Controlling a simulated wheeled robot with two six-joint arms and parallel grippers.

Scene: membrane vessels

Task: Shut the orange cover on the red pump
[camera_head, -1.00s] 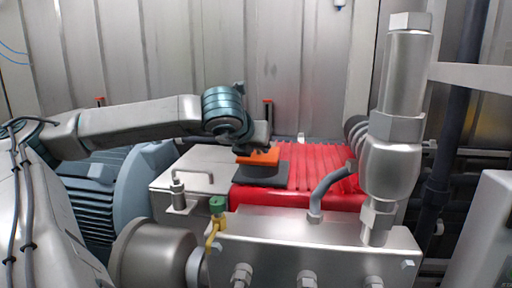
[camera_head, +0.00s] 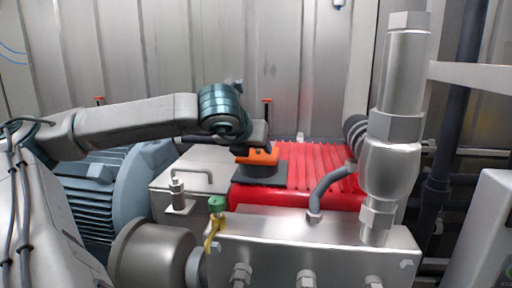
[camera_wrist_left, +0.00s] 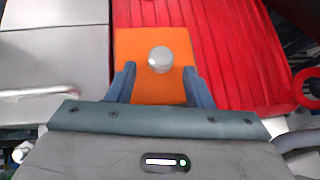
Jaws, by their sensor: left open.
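The orange cover (camera_head: 263,158) is on a dark grey pad (camera_head: 262,175) on top of the red pump (camera_head: 305,182). It looks close to flat; I cannot tell whether it is fully down. In the left wrist view the orange cover (camera_wrist_left: 136,47) is a rectangle with a round silver knob (camera_wrist_left: 160,59) beside the red ribbed pump housing (camera_wrist_left: 228,50). My left gripper (camera_head: 262,149) is just above the cover. Its open fingers (camera_wrist_left: 160,85) are spread over the cover, short of the knob, with nothing between them. My right gripper is not in view.
A silver block (camera_head: 310,245) with a tall steel fitting (camera_head: 392,150) stands in front and right. A green-topped yellow valve (camera_head: 216,215) and a grey bent hose (camera_head: 330,188) are close by. A handled metal box (camera_head: 185,165) lies left of the pump.

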